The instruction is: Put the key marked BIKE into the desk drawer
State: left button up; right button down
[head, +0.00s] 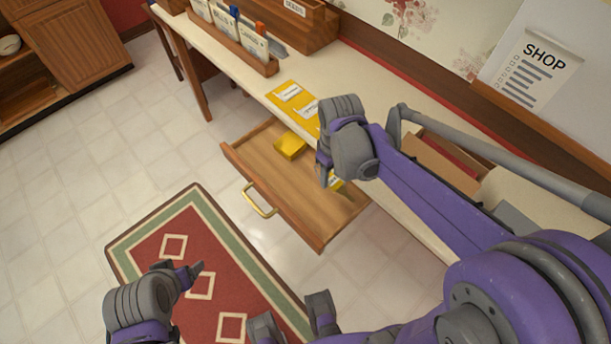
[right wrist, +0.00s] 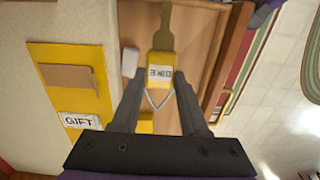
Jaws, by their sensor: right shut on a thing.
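The BIKE key (right wrist: 162,70) has a yellow tag with a white label, seen turned in the right wrist view. My right gripper (right wrist: 156,98) is shut on it and holds it over the open drawer. In the head view a bit of the yellow tag (head: 337,184) shows beside my right gripper (head: 325,178), and the rest is hidden. The desk drawer (head: 262,176) is pulled out, with a brass handle at its front. My left gripper (head: 192,272) is low over the rug, and its jaw opening is unclear.
A yellow block (head: 290,146) lies in the drawer. A wooden rack (head: 228,32) with cards stands farther back. A patterned rug (head: 160,228) covers the floor before the drawer.

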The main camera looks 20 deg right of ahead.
send_over(328, 198)
notch_tip(328, 198, down, 6)
jog(key=shift+r+b, duration=0.1)
jog(key=shift+b, duration=0.3)
jog(key=shift+a+f+b, duration=0.1)
jog(key=shift+f+b, duration=0.25)
jog(key=shift+f, duration=1.65)
jog(key=shift+f, duration=0.2)
jog(key=c, duration=0.7)
grip_release()
jog(key=shift+r, duration=0.1)
